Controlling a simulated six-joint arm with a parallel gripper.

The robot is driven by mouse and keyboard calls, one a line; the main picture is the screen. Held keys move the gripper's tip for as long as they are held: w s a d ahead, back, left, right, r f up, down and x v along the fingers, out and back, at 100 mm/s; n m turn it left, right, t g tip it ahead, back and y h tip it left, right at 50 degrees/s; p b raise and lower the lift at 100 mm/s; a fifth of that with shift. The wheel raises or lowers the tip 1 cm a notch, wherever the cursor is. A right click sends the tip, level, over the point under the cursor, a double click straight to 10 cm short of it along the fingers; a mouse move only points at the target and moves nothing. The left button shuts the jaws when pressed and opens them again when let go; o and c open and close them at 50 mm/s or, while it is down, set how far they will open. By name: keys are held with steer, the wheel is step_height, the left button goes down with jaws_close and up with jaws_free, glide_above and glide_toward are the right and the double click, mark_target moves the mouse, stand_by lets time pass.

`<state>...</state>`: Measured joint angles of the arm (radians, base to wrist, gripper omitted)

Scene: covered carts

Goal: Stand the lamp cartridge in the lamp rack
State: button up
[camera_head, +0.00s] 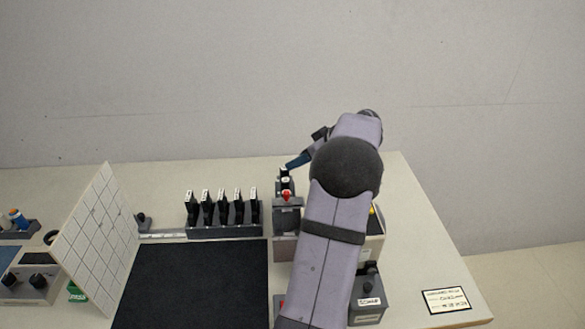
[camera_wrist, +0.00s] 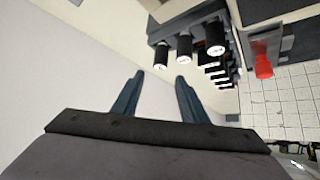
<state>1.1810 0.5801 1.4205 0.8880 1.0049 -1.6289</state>
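My gripper (camera_wrist: 157,80) is open and empty in the wrist view, its two blue fingers well apart. In the head view my gripper (camera_head: 295,162) is at the back of the table, partly hidden by my arm. Three black cylinders with white ends, which look like lamp cartridges (camera_wrist: 184,47), stand in a row in a dark holder (camera_wrist: 172,27), which may be the lamp rack. They are beyond the fingertips, not touching them. In the head view black cartridges (camera_head: 284,173) show just below my gripper. I cannot tell which one the task means.
A row of several black pieces with white tops (camera_head: 222,208) stands in a dark rack left of the arm. A red knob (camera_head: 286,195) sits on a grey unit. A white tiled panel (camera_head: 97,240) leans beside a black mat (camera_head: 190,285). A labelled dark box (camera_head: 369,303) stands right of my arm.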

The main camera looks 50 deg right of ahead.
steer(key=shift+b+v, duration=0.7)
steer(key=shift+v, duration=2.2)
steer(key=w+a+f+g+y, duration=0.1)
steer(key=w+a+f+g, duration=0.15)
steer(key=a, duration=0.55)
steer(key=w+a+f+g+y, duration=0.1)
steer(key=a+f, duration=0.2)
steer(key=a, duration=0.5)
steer(key=w+a+f+g, duration=0.1)
steer(key=w+a+f, duration=0.15)
steer(key=a, duration=0.45)
steer(key=s+a+f+g, duration=0.1)
steer(key=s+a+f, duration=0.2)
steer(key=s+a, duration=0.2)
steer(key=s+a+f+g+h, duration=0.1)
steer(key=s+a+f+g, duration=0.1)
steer(key=s+a, duration=0.3)
steer(key=s+a+f+g+h, duration=0.1)
steer(key=s+a+f, duration=0.3)
steer(key=a, duration=0.7)
steer(key=shift+s+a+f, duration=0.25)
steer(key=shift+s+f, duration=0.05)
steer(key=shift+s, duration=0.65)
steer(key=shift+g, duration=0.25)
